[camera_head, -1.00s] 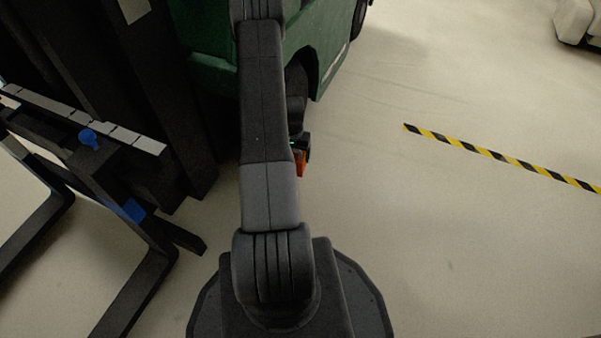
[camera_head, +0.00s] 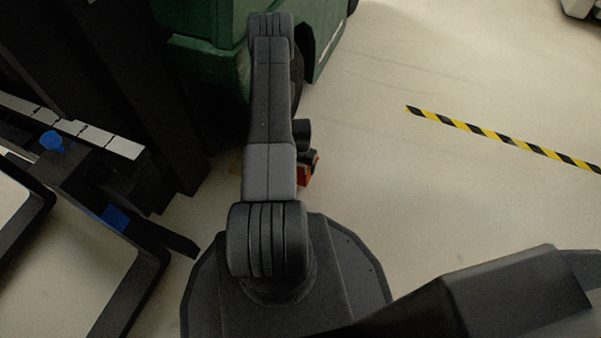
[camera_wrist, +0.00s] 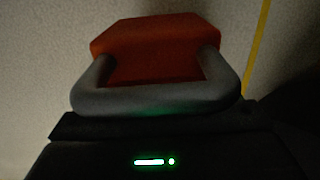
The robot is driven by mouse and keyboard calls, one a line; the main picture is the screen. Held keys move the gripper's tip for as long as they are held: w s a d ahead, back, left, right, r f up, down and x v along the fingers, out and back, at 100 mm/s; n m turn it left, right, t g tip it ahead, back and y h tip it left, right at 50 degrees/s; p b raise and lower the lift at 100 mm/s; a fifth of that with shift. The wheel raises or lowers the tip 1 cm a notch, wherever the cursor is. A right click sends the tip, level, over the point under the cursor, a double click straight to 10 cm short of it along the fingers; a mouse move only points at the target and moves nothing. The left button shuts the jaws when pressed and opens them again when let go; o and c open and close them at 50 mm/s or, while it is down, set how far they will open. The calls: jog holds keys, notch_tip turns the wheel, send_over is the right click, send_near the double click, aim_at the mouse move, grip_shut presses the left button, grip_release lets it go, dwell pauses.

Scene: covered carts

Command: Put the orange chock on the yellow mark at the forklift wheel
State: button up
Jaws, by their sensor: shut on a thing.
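The orange chock (camera_head: 311,170) shows in the head view just right of my arm, above the floor or on it; I cannot tell which. In the wrist view the chock (camera_wrist: 155,45) is a red-orange block with a grey loop in front of it. My gripper (camera_wrist: 157,98) is shut on the chock; in the head view the arm mostly hides it. A thin yellow line (camera_wrist: 258,50), likely part of the yellow mark, runs along the floor right of the chock in the wrist view. The dark forklift wheel (camera_head: 298,78) is partly hidden behind my arm.
Black-yellow tape (camera_head: 490,134) crosses the open floor at right. A dark angular form (camera_head: 510,295) fills the lower right; I cannot tell what it is.

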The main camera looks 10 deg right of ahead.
jog(key=shift+f+b, duration=0.75)
jog(key=shift+f, duration=1.1)
jog(key=o, duration=1.6)
jog(key=shift+f, duration=0.1)
jog(key=shift+o, duration=0.2)
notch_tip(320, 180, up, 12)
jog(key=p, duration=0.4)
